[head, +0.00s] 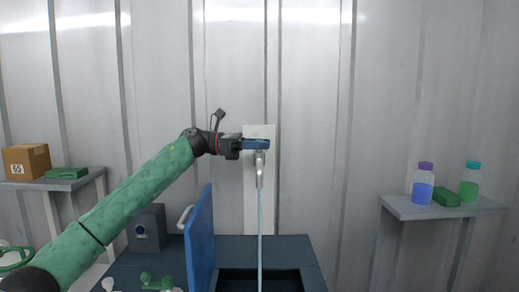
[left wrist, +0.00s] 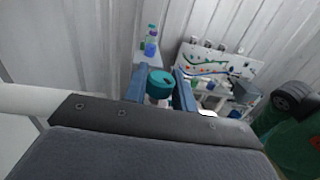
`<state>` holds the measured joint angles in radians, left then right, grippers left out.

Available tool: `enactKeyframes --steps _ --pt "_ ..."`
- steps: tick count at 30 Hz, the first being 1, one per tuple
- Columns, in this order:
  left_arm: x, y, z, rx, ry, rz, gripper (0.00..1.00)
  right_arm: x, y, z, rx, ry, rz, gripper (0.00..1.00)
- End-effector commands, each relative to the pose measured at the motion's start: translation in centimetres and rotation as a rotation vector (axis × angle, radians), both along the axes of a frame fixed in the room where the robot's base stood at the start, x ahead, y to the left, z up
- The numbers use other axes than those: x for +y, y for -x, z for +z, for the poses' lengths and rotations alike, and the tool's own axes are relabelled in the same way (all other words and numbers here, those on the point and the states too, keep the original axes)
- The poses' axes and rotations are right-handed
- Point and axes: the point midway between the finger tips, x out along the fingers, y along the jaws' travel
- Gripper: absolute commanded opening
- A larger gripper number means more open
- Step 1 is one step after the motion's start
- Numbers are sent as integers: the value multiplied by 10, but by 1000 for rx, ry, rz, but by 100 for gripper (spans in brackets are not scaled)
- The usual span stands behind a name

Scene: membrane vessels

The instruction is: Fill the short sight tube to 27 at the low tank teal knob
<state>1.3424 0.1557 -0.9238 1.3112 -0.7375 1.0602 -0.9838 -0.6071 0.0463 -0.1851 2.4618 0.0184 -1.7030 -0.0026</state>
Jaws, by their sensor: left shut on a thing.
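My left gripper (head: 256,144) reaches in from the left to a pale wall plate (head: 257,208). In the left wrist view its blue fingers (left wrist: 160,92) are shut on a teal knob (left wrist: 160,82). In the head view the fingers hide the knob. Just below them is a grey spout (head: 260,166). A thin pale-blue stream (head: 260,225) runs straight down from the spout into a dark basin (head: 235,274). I cannot make out the short sight tube, its scale or a tank in either view. My right gripper is not in view.
A blue upright panel (head: 201,240) stands left of the basin, near a grey box (head: 147,229). A right shelf (head: 403,208) holds bottles and a green block (head: 446,198). A left shelf (head: 78,183) holds a carton (head: 27,160). A panel with coloured lines (left wrist: 222,62) shows in the wrist view.

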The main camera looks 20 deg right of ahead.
Motion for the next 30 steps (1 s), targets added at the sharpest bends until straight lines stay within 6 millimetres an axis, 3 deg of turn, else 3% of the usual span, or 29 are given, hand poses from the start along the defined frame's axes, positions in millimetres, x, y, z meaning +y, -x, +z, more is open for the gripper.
enactKeyframes --steps 15,30 --pt "-1 -1 2 1 6 -248 4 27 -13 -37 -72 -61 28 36" --pt "0 0 3 1 4 -483 4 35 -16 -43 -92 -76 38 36"
